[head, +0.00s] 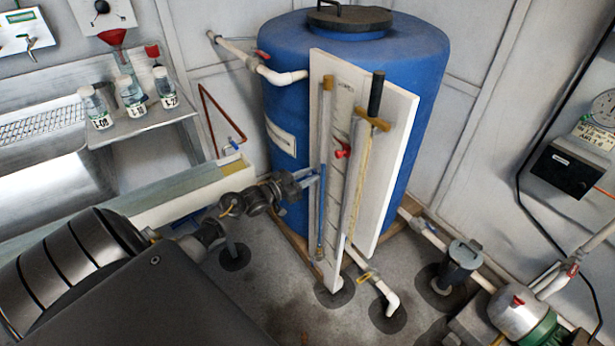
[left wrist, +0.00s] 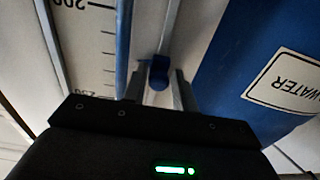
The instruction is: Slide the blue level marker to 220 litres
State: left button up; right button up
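The blue level marker (left wrist: 159,72) sits on a narrow upright rail (left wrist: 172,28) in the left wrist view. My left gripper (left wrist: 157,80) has one finger on each side of the marker and looks closed on it. In the head view my left gripper (head: 312,176) reaches in from the left to the edge of the white gauge board (head: 392,140). The wrist view shows part of the scale (left wrist: 100,45), upside down, with 200 near the top and 250 lower. I cannot read the marker's exact value. My right gripper is not in view.
A large blue tank (head: 410,70) stands behind the board. A red pointer (head: 343,152) and a brown crosspiece with a black handle (head: 375,95) are on the board. Labelled bottles (head: 130,95) stand on the left bench. White pipes and a grey valve (head: 460,262) are low on the right.

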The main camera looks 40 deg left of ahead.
pick_arm(q)
jog(key=shift+o, duration=0.7)
jog(key=v, duration=1)
jog(key=shift+s, duration=0.4)
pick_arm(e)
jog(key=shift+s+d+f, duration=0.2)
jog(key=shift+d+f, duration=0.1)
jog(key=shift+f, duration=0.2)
pick_arm(q)
jog(key=shift+a, duration=0.1)
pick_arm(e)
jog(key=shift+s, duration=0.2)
